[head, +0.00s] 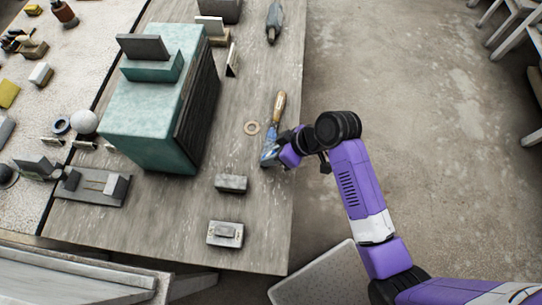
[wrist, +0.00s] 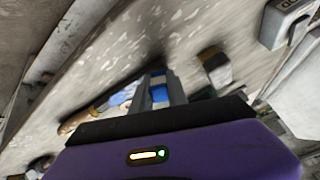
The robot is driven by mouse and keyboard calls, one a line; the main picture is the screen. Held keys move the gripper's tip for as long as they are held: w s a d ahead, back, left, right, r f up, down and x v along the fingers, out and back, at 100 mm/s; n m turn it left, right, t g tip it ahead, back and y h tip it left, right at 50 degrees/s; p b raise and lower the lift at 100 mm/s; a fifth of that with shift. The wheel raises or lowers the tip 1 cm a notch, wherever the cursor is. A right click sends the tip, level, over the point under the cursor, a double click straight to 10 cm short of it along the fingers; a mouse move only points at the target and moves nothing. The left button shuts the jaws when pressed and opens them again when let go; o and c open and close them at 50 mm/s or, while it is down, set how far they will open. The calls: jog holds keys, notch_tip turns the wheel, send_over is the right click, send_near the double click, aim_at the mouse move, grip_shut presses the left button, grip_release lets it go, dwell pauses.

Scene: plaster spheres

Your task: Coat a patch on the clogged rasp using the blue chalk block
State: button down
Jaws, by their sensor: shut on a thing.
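My gripper (wrist: 158,84) is shut on a blue block (wrist: 159,93), which looks like the blue chalk block and shows as a blue and pale strip between the fingers in the wrist view. In the head view my gripper (head: 276,151) is low over the table's right edge; the fingers partly hide what they hold. A tool with a wooden handle (head: 279,106), which looks like the rasp, lies beside the fingers with its handle pointing away. Its handle also shows at the left of the wrist view (wrist: 75,122). I cannot tell whether block and rasp touch.
A large teal block (head: 147,115) stands on the grey table (head: 165,220), left of my gripper. A dark tool (head: 273,22) lies farther back. Open floor (head: 420,90) is at right.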

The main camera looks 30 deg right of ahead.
jog(key=shift+w+d, duration=1.2)
jog(key=shift+w, duration=0.05)
jog(key=shift+s+a+r, duration=0.7)
jog(key=shift+s+a, duration=0.05)
jog(key=shift+f, duration=0.5)
jog(key=shift+f+b, duration=0.2)
jog(key=shift+b, duration=0.1)
